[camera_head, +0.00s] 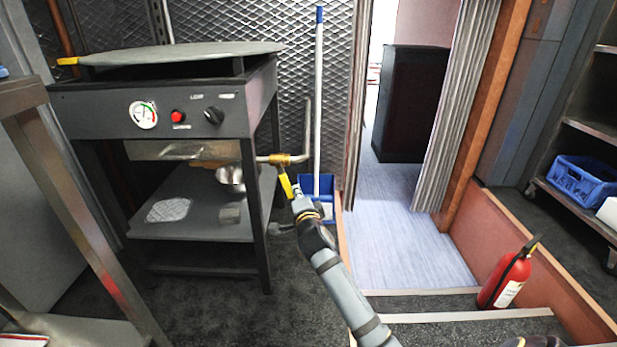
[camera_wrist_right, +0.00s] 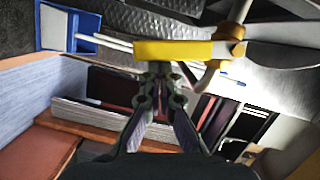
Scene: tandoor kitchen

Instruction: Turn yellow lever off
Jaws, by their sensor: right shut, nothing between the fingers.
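The yellow lever (camera_head: 286,186) hangs down and slightly right from a brass valve (camera_head: 279,159) on the pipe at the right side of the tandoor stand. In the right wrist view the yellow lever (camera_wrist_right: 172,50) lies across the picture, just beyond the fingertips, with the brass fitting at its right end. My right gripper (camera_head: 297,196) is shut and empty, at the lever's lower end in the head view. Its fingertips (camera_wrist_right: 160,70) look very close to the lever's side; I cannot tell whether they touch. My left gripper is not in view.
The stand (camera_head: 160,110) has a gauge, a red button and a knob on its front, with a metal bowl (camera_head: 231,179) beneath. A blue bucket (camera_head: 318,184) with a mop handle stands behind the lever. A fire extinguisher (camera_head: 505,280) stands by the steps at right.

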